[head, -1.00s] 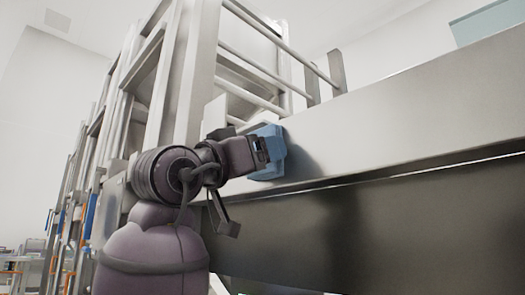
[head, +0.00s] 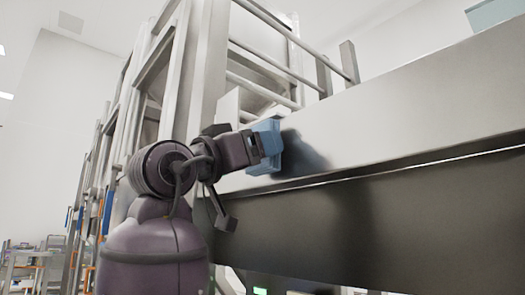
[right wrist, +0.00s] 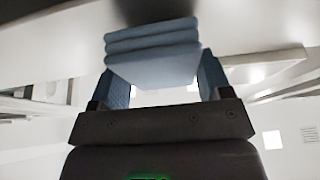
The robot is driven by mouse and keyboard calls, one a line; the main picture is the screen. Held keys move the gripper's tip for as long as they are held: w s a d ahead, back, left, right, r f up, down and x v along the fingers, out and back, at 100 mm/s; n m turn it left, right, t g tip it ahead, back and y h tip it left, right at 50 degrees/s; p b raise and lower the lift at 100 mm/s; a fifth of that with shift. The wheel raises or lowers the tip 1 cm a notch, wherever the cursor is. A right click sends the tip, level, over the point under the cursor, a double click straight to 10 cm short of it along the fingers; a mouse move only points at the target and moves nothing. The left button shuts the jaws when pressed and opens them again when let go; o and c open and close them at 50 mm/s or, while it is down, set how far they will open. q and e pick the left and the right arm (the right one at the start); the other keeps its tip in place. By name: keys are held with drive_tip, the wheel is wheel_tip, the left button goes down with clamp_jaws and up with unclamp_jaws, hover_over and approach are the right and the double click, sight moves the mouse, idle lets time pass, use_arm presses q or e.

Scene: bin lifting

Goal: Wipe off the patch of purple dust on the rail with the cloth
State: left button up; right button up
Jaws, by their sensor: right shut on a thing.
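My right gripper (head: 262,147) is shut on a folded blue cloth (right wrist: 153,52). In the head view the cloth (head: 268,138) is at the face of the broad metal rail (head: 400,110), near its left end. It appears to touch the rail, but the contact side is hidden. In the right wrist view the cloth is a stack of folds between the two blue fingers of the gripper (right wrist: 163,88). No purple dust shows clearly; a dark smudge, perhaps a shadow or reflection, lies just right of the cloth. My left gripper is not in view.
A tall metal frame (head: 207,70) with bars stands behind the rail's left end. A short upright post (head: 349,62) rises behind the rail. A dark panel (head: 400,220) lies below it. The rail face to the right is clear.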

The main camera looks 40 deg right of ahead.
drive_tip(key=shift+s+a, duration=0.2)
drive_tip(key=shift+a, duration=1.75)
drive_tip(key=shift+a, duration=0.1)
drive_tip(key=a, duration=0.2)
drive_tip(key=shift+s+a, duration=0.15)
drive_tip(key=shift+a, duration=0.25)
